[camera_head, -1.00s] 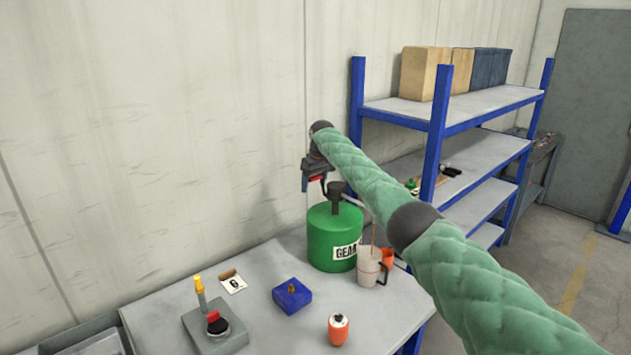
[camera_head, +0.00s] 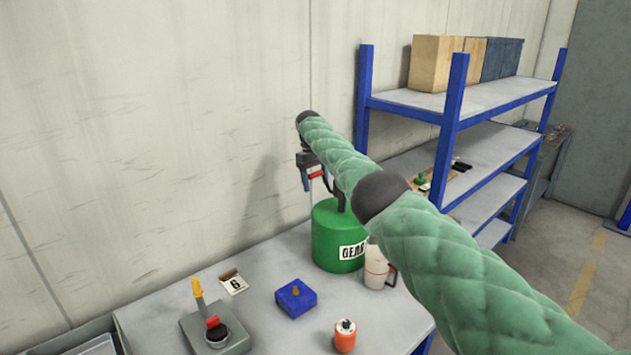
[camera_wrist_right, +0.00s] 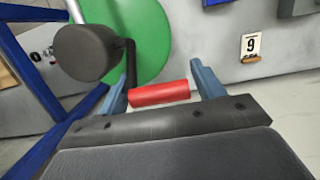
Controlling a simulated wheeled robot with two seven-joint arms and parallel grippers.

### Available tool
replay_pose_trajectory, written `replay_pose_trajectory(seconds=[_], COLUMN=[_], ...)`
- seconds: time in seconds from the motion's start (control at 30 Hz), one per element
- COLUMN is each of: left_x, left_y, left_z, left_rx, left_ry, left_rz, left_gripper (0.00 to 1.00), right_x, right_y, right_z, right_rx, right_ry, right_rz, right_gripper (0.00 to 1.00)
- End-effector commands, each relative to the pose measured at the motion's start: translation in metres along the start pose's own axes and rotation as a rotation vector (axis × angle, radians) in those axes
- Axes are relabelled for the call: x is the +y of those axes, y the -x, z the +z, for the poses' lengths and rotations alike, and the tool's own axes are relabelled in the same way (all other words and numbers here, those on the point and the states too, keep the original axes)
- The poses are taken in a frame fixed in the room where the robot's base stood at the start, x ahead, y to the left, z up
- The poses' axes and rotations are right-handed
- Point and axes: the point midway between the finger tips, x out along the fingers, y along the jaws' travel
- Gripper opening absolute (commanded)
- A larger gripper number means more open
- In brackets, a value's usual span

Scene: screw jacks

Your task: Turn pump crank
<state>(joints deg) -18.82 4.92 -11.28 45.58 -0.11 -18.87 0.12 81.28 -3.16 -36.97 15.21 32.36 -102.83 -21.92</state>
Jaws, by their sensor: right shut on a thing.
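The green drum (camera_head: 330,240) with a white label stands at the back of the table and carries the pump. The dark pump head (camera_wrist_right: 88,52) shows in the right wrist view; my forearm mostly hides the pump in the head view. A black crank arm (camera_wrist_right: 131,65) ends in a red handle (camera_wrist_right: 160,93). My right gripper (camera_wrist_right: 162,84) is shut on this red handle, with one blue finger at each end. In the head view the right gripper (camera_head: 311,178) is above the drum's left side. My left gripper is not in view.
A white jug (camera_head: 376,268) stands right of the drum, partly behind my arm. A blue block (camera_head: 296,300), an orange container (camera_head: 345,336), a grey fixture (camera_head: 232,335) and a number card (camera_head: 234,283) are on the table. A blue-framed shelf (camera_head: 455,105) stands at the right.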

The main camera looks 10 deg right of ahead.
Motion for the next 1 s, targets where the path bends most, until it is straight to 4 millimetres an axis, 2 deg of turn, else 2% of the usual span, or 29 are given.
replay_pose_trajectory(seconds=[0.33, 0.37, 0.47, 0.87, 0.93, 1.0], left_x=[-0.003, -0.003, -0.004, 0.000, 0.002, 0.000], left_y=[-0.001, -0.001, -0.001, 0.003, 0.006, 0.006], left_z=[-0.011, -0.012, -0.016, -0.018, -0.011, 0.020], left_rx=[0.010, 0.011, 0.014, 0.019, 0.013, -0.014], left_ry=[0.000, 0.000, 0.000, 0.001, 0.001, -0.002], left_rz=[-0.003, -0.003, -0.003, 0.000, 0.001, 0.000], left_gripper=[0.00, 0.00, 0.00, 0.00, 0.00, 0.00], right_x=[-0.001, -0.001, 0.000, 0.000, 0.001, 0.001], right_y=[-0.003, -0.003, -0.002, 0.006, 0.012, 0.019], right_z=[0.000, 0.000, 0.000, 0.001, 0.003, 0.004], right_rx=[-0.004, -0.004, -0.003, -0.001, 0.000, 0.000], right_ry=[0.000, 0.000, 0.000, 0.000, -0.001, -0.001], right_rz=[-0.002, -0.002, -0.002, -0.001, -0.001, -0.002], right_gripper=[0.27, 0.71, 0.89, 0.89, 0.89, 0.89])
